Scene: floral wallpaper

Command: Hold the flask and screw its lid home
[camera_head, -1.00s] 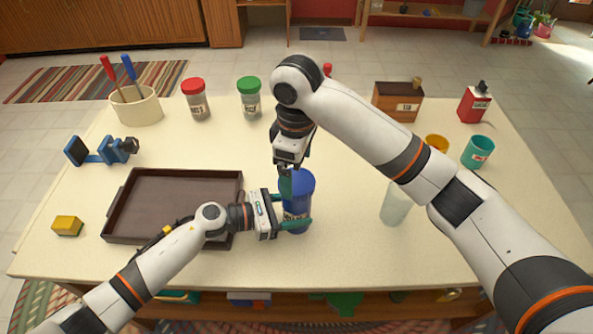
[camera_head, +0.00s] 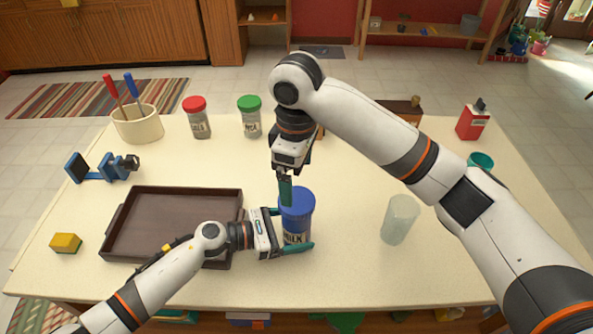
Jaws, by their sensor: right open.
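The flask (camera_head: 296,239) is a blue jar with a partly readable pale label, standing upright near the front middle of the table. Its blue lid (camera_head: 299,201) sits on top; I cannot tell how tightly. My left gripper (camera_head: 292,232) comes from the left with its teal fingers on both sides of the flask's body, shut on it. The far finger is partly hidden behind the flask. My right gripper (camera_head: 286,191) points down at the lid's left edge, its jaws open. Its fingers overlap in this view, so the gap and any touch with the lid are unclear.
A brown tray (camera_head: 120,243) lies left, partly under my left arm. A translucent cup (camera_head: 400,220) stands right of the flask. Behind are a red-lidded jar (camera_head: 198,120), a green-lidded jar (camera_head: 250,118) and a utensil pot (camera_head: 138,124). The table's front middle is clear.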

